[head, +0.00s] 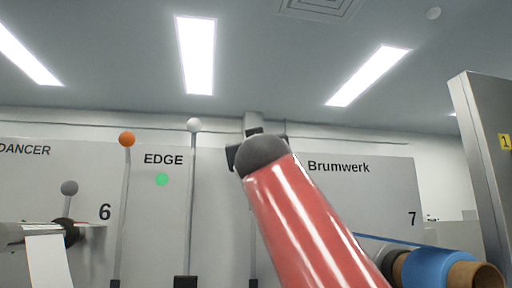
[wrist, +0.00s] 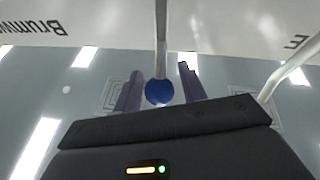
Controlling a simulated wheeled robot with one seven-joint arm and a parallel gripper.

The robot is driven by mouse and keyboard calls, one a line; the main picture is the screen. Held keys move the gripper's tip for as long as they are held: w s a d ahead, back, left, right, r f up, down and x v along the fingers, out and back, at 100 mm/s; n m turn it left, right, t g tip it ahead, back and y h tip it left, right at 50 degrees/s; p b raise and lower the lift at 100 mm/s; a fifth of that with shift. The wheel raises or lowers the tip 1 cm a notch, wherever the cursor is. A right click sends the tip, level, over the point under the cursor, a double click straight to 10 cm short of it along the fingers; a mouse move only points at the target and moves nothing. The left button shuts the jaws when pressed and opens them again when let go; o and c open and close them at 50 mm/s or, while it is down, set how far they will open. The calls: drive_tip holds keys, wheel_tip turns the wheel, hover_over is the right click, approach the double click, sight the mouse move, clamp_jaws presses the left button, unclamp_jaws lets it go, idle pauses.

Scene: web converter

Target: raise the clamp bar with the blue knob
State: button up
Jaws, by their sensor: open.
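The blue knob (wrist: 159,93) shows in the wrist view, at the end of a thin pale clamp bar (wrist: 161,35). My gripper (wrist: 160,88) is open, with one purple-grey finger on each side of the knob. Gaps show between the knob and both fingers; its depth along them is hard to tell. In the head view my gripper (head: 253,140) is mostly hidden behind my red arm's dark end, in front of the panel. The blue knob is hidden there; a lower piece of a bar (head: 252,240) shows left of my arm.
Bars with a white knob (head: 193,125) and an orange knob (head: 127,139) stand left of my arm. A grey knob (head: 69,187) is farther left. A blue roll (head: 432,268) and a metal post (head: 482,170) are at right. Another pale bar (wrist: 283,75) shows in the wrist view.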

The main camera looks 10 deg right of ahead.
drive_tip(key=shift+o, duration=0.5)
drive_tip(key=shift+s, duration=0.1)
drive_tip(key=shift+s, duration=0.1)
drive_tip(key=d+b+v, duration=0.1)
drive_tip(key=b+v, duration=0.3)
drive_tip(key=v, duration=0.3)
drive_tip(key=shift+s+a, duration=0.35)
drive_tip(key=shift+a, duration=0.15)
drive_tip(key=shift+f, duration=0.1)
